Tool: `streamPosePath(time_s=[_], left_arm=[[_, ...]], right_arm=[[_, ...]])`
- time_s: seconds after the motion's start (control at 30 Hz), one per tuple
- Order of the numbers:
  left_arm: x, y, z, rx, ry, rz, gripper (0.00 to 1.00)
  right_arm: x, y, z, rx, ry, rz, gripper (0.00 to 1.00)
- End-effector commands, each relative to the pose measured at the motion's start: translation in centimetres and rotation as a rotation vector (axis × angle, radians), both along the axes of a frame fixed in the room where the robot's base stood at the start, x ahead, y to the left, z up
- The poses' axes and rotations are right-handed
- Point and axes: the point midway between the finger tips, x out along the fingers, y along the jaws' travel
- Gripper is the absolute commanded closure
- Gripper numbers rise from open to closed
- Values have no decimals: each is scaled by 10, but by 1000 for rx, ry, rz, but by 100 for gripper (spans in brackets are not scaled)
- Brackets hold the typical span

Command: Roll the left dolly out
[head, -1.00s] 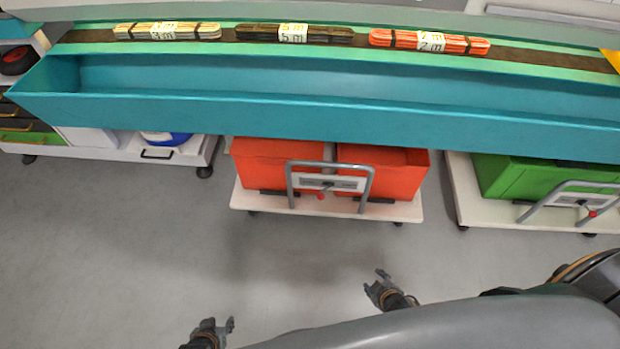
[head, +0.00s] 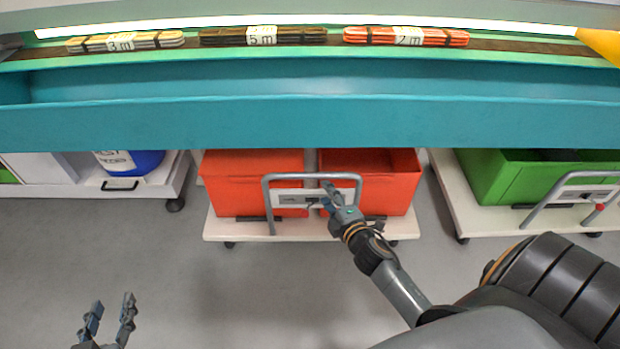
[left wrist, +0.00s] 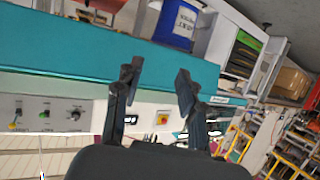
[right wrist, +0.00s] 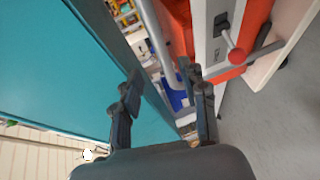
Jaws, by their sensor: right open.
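The left dolly (head: 225,229) is a low white platform carrying two red bins (head: 252,185), under the teal trough. Its grey U-shaped handle (head: 268,200) frames a white panel at the front. My right gripper (head: 332,196) is open in front of the handle's right part and partly covers the panel. In the right wrist view its fingers (right wrist: 162,82) are apart, with the grey handle tube (right wrist: 152,35) passing near the tips; I cannot tell whether they touch. My left gripper (head: 106,318) is open and empty over the floor at lower left.
A dolly with a green bin (head: 500,180) stands to the right, with a narrow gap between. A white cart (head: 85,190) with a blue-and-white container (head: 150,161) is at left. The teal trough (head: 300,122) overhangs the bins. The grey floor in front is clear.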

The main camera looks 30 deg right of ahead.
Motion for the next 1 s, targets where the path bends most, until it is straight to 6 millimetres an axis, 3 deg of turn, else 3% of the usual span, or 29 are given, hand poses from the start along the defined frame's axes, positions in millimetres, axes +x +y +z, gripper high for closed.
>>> streamPosePath(time_s=[0.2, 0.5, 0.7, 1.0], left_arm=[[16, -11, 40, -60, -243, -16, 60], [18, -19, 93, -133, -526, -33, 60], [15, -20, 110, -157, -613, -38, 60], [15, -21, 113, -160, -627, -39, 60]], right_arm=[[47, -7, -10, -1, -2, 0, 57], [89, -13, -19, 1, 1, 0, 57], [101, -15, -20, 2, 1, -1, 57], [102, -16, -20, 2, 2, -1, 57]])
